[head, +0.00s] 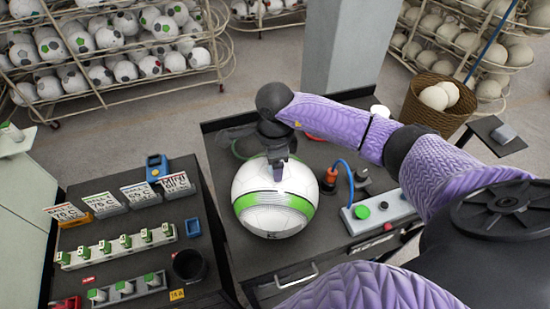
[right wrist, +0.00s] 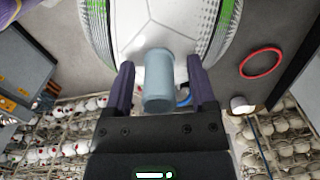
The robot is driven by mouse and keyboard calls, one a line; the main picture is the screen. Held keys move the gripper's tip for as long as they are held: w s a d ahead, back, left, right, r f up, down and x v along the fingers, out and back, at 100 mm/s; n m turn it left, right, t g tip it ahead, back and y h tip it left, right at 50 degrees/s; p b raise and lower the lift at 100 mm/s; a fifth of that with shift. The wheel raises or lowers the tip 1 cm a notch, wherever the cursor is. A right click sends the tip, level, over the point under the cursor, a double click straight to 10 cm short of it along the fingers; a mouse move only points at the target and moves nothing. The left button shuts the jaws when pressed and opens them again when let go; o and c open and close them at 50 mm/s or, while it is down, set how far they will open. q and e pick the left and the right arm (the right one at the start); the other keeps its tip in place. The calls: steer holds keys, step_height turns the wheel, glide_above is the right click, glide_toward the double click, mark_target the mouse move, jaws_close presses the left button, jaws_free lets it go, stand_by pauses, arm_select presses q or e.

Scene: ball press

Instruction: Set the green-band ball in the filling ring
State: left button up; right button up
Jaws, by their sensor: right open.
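The white ball with green bands (head: 265,222) rests on the dark bench top and fills the top of the right wrist view (right wrist: 150,22). My right gripper (head: 279,168) is at the ball's upper far side, fingers pointing down. Its fingers (right wrist: 160,80) are open, with a pale grey-blue cylinder between them in front of the ball; I cannot tell whether they touch the ball. The ball hides what is beneath it, so I cannot make out a filling ring there. My left gripper is not in view.
A red ring (right wrist: 262,63) lies on the bench. An orange fitting (head: 330,178) with a blue hose stands close right of the ball, beside a control box with a green button (head: 362,212). A side table with cards and a dark cup (head: 190,266) is left. Ball racks stand behind.

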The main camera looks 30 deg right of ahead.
steer(key=shift+r+p, duration=0.35)
step_height(320, 180, up, 11)
steer(key=b, duration=0.3)
steer(key=shift+f, duration=0.15)
steer(key=shift+r, duration=0.55)
